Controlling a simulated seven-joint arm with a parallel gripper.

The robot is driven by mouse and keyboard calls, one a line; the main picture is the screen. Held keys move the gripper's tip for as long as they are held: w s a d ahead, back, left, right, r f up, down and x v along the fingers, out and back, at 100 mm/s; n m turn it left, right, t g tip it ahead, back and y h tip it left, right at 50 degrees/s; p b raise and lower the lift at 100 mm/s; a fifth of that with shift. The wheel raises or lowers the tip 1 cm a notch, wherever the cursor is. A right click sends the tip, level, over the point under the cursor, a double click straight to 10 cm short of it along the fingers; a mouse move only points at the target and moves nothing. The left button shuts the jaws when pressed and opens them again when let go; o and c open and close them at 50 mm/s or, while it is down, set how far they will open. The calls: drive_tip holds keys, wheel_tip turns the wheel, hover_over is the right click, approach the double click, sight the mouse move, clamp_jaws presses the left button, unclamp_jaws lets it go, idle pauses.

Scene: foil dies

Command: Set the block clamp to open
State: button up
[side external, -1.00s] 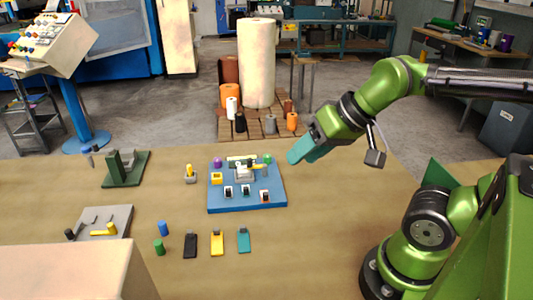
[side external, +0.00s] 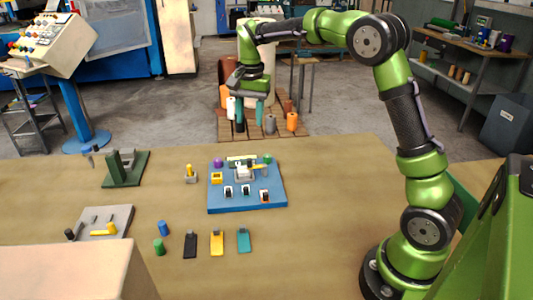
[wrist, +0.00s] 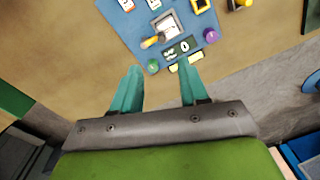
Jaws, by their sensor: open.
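On the blue board (side external: 218,203) a small grey-white block fixture (side external: 243,174) carries a yellow lever (side external: 258,166), which points right in the side external view. I take this to be the block clamp; whether it is open or shut I cannot tell. In the wrist view the fixture (wrist: 168,24) is a grey frame with a light centre, and its yellow lever (wrist: 152,42) points to lower left. My gripper (side external: 249,122) is above the board's far side, fingers pointing down. Its teal fingers, also in the wrist view (wrist: 159,70), are apart and empty, not touching the board.
The board also carries a purple knob (side external: 218,162), a green knob (side external: 268,159), a yellow square frame (side external: 216,178) and several small switches. A green stand (side external: 123,172) and a grey plate with a yellow lever (side external: 118,214) are at left. The table is clear right of the board.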

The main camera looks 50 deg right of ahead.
sight(249, 159)
drive_tip(key=f+m, duration=0.1)
drive_tip(key=f, duration=0.4)
drive_tip(key=w+f+m, duration=0.1)
drive_tip(key=f, duration=0.4)
drive_tip(key=f+m, duration=0.1)
drive_tip(key=f, duration=0.3)
drive_tip(key=shift+w+d+f+g, duration=0.15)
drive_tip(key=shift+d+f+g, duration=0.15)
drive_tip(key=shift+f, duration=0.1)
clamp_jaws()
